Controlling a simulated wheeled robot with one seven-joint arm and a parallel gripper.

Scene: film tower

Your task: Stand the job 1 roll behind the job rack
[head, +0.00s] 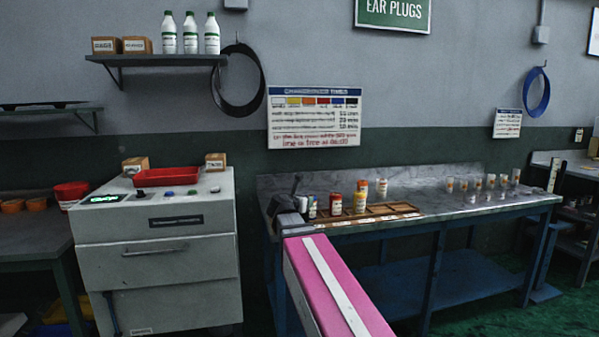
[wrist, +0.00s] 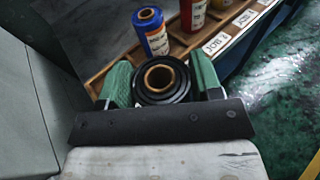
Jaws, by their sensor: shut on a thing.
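My gripper (wrist: 161,84) is shut on a black roll (wrist: 182,95) with a brown core, seen end-on between the green fingers in the wrist view. Whether it is the job 1 roll cannot be read. The wooden job rack (wrist: 95,87) lies under and beyond it at its left end. A blue roll (wrist: 150,33) and a red roll (wrist: 193,14) stand at the rack just beyond the gripper. In the head view the rack (head: 408,209) is on the metal bench, and my gripper (head: 292,198) is at its left end, partly hidden by my pink arm.
Red and yellow rolls (head: 360,201) stand along the rack. The metal bench (head: 425,186) has bare surface behind the rack. A grey cabinet (head: 160,245) with a red tray (head: 167,176) stands to the left.

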